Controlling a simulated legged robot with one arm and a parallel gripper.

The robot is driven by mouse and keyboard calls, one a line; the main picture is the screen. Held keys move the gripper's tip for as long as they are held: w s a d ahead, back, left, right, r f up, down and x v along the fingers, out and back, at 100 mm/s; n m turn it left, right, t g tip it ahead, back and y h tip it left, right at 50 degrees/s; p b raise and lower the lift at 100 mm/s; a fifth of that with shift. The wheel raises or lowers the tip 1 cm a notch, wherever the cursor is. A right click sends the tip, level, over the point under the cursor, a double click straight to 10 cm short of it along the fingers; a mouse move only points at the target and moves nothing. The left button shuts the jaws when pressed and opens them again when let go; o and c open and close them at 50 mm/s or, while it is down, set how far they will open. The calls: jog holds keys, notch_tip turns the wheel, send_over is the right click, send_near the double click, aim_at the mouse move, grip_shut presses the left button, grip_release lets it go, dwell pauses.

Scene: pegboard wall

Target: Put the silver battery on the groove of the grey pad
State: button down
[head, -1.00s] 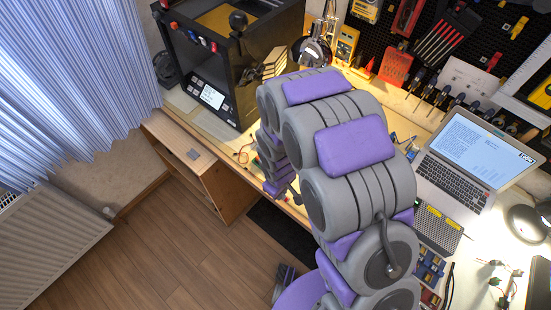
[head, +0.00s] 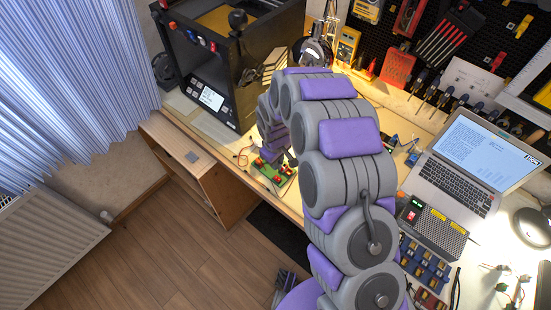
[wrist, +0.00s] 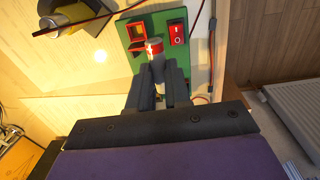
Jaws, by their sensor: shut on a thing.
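The silver battery (wrist: 154,50), a small cylinder with a red and white band at its end, is between the fingertips of my gripper (wrist: 160,66) in the wrist view. My gripper is shut on it, over or close to the edge of a green board; I cannot tell whether the battery touches the board. The grey pad (head: 192,156) is a small flat square on top of the low wooden cabinet in the head view, left of my arm. Its groove is too small to make out. My arm hides the battery and fingertips in the head view.
The green board (head: 275,172), with red parts and a switch (wrist: 177,32), is on the bench near its front edge. A black 3D-printer-like machine (head: 225,75) stands behind the wooden cabinet (head: 205,180). A laptop (head: 460,165) is at right. The cabinet top is mostly clear.

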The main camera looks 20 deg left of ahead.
jog(key=shift+w+a+f, duration=0.1)
jog(key=shift+w+a, duration=0.15)
jog(key=shift+w, duration=0.35)
jog(key=shift+w+a+f, duration=0.1)
jog(key=shift+w+a, duration=0.15)
jog(key=shift+w, duration=0.35)
jog(key=shift+w+a+f+b, duration=0.15)
jog(key=shift+f+b, duration=0.1)
jog(key=shift+f, duration=0.25)
jog(key=shift+w+d+f+b, duration=0.1)
jog(key=shift+f+b, duration=0.1)
jog(key=shift+f, duration=0.35)
jog(key=shift+w+a+f+b, duration=0.15)
jog(key=shift+f+b, duration=0.1)
jog(key=shift+f, duration=0.25)
jog(key=shift+f, duration=0.15)
jog(key=c, duration=1.1)
grip_release()
jog(key=shift+f, duration=0.1)
jog(key=shift+r+p, duration=2.05)
jog(key=shift+r, duration=6.75)
